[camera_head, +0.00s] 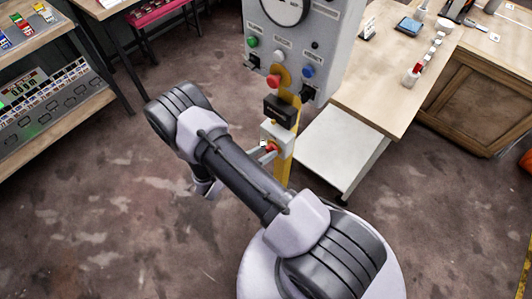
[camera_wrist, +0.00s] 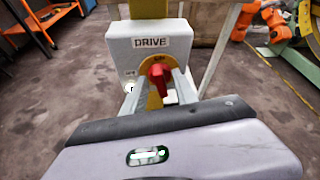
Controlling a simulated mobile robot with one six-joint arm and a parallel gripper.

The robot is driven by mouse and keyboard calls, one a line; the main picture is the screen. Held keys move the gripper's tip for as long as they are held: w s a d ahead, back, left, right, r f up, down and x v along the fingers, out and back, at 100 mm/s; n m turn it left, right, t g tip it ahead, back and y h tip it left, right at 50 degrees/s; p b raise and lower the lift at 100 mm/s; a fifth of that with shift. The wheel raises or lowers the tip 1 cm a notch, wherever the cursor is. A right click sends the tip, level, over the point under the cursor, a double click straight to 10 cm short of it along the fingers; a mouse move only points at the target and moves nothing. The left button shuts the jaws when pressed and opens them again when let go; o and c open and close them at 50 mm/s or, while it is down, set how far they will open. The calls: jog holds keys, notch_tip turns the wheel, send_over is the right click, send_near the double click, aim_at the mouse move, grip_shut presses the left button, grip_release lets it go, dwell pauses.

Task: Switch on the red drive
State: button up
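The red drive switch is a red rotary handle (camera_wrist: 158,76) on a yellow round plate, on the front of a white box (camera_wrist: 122,50) marked DRIVE. Its handle looks about upright. Small marks by the plate are hard to read. In the head view the white box (camera_head: 283,139) sits on a yellow post, with the red handle (camera_head: 271,148) facing my arm. My gripper (camera_wrist: 159,84) is open, with one finger on each side of the handle and a gap seeming to show on both sides. It also shows in the head view (camera_head: 266,153); my wrist is partly hidden.
Above the box stands a grey control panel (camera_head: 322,48) with a gauge, coloured buttons and a red button (camera_head: 273,81). A workbench (camera_head: 392,98) is at right and shelves (camera_head: 45,130) are at left. The floor at lower left is clear.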

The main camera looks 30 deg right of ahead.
jog(key=shift+d, duration=0.1)
grip_shut()
jog(key=shift+s+m+t, duration=0.2)
jog(key=shift+m+t, duration=0.3)
jog(key=shift+m, duration=0.4)
jog(key=shift+c, duration=0.5)
grip_release()
jog(key=shift+o, duration=0.5)
jog(key=shift+w+d+y, duration=0.1)
jog(key=shift+d+y, duration=0.15)
jog(key=shift+y, duration=0.05)
jog(key=shift+a, duration=0.15)
